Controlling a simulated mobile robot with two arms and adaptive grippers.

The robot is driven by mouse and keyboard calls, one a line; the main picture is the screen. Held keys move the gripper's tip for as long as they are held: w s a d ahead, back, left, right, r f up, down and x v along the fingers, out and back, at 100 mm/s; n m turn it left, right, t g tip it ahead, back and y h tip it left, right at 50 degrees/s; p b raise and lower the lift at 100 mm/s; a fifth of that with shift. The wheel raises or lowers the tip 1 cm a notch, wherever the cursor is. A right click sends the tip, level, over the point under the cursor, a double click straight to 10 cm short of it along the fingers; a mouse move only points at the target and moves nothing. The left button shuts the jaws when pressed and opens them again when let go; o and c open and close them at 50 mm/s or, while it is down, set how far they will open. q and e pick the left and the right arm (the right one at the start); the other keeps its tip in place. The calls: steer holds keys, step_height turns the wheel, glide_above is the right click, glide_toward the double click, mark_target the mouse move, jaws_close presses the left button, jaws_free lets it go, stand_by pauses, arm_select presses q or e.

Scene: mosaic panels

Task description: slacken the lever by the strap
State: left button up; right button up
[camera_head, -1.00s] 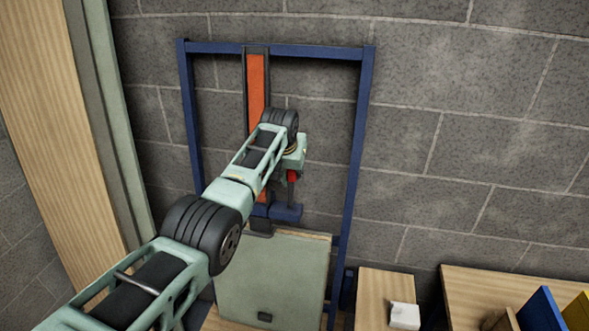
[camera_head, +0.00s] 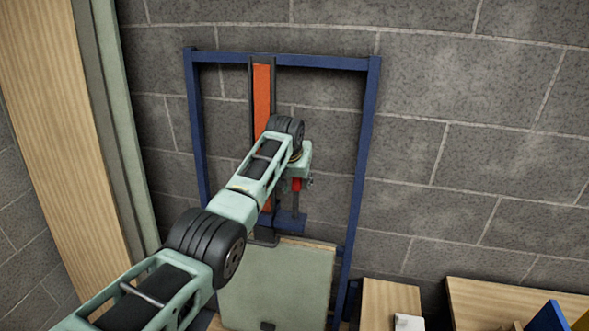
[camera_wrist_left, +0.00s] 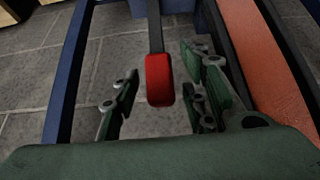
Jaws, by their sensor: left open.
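The lever (camera_head: 296,186) has a red grip and a dark shaft. It stands near the blue block at the lower end of the orange strap (camera_head: 262,92). In the left wrist view the red grip (camera_wrist_left: 158,80) sits between the two green fingers of my left gripper (camera_wrist_left: 162,72), with gaps on both sides. The strap shows at the right of that view (camera_wrist_left: 278,60). In the head view my left gripper (camera_head: 301,172) is at the lever, its fingers too small to make out clearly. My right gripper is not in view.
A blue frame (camera_head: 364,160) stands against the grey block wall (camera_head: 470,110) around the strap. A pale green panel (camera_head: 275,285) is below. At the lower right are wooden surfaces (camera_head: 390,298) and a small white block (camera_head: 408,322).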

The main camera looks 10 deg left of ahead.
arm_select(q)
steer(key=v, duration=1.1)
steer(key=shift+s, duration=0.1)
